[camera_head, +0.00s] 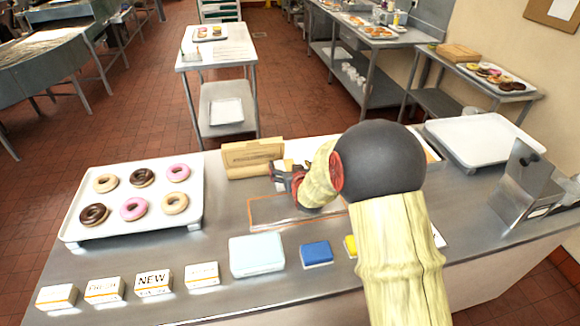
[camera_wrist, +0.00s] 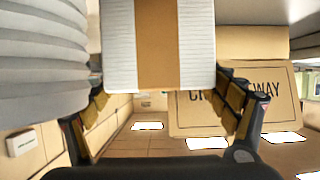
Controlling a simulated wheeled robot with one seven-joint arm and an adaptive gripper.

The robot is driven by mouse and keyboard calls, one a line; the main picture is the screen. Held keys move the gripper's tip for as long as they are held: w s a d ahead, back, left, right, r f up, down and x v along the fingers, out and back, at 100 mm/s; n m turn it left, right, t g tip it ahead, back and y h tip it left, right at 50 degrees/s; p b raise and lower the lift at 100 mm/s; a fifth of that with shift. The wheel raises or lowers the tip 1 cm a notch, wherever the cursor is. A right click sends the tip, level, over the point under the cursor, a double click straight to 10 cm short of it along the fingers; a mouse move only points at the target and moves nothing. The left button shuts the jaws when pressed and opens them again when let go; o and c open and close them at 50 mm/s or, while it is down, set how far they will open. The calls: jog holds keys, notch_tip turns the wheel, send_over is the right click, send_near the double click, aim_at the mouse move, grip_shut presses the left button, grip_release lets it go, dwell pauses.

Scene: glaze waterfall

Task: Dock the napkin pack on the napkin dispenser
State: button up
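The napkin pack (camera_wrist: 120,45) is a white, fine-lined block with a brown band, at the top middle of the wrist view. My gripper (camera_wrist: 165,95) has one dark finger at each side of the pack, with the pads against its edges; it looks shut on the pack. In the head view my gripper (camera_head: 284,176) is low over the middle of the counter, partly behind my arm, and the pack cannot be made out clearly there. A metal holder, seemingly the napkin dispenser (camera_head: 525,187), stands at the counter's right end, apart from my gripper.
A donut tray (camera_head: 78,222) lies left. A brown cardboard box (camera_head: 253,157) stands just behind my gripper. Small label cards (camera_head: 154,282), a pale blue block (camera_head: 257,254) and a blue block (camera_head: 316,254) line the front. An empty white tray (camera_head: 485,138) lies back right. A grey ribbed shape (camera_wrist: 40,60) crowds the wrist view's left.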

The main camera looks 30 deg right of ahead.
jog(key=shift+o, duration=1.2)
jog(key=shift+r, duration=0.15)
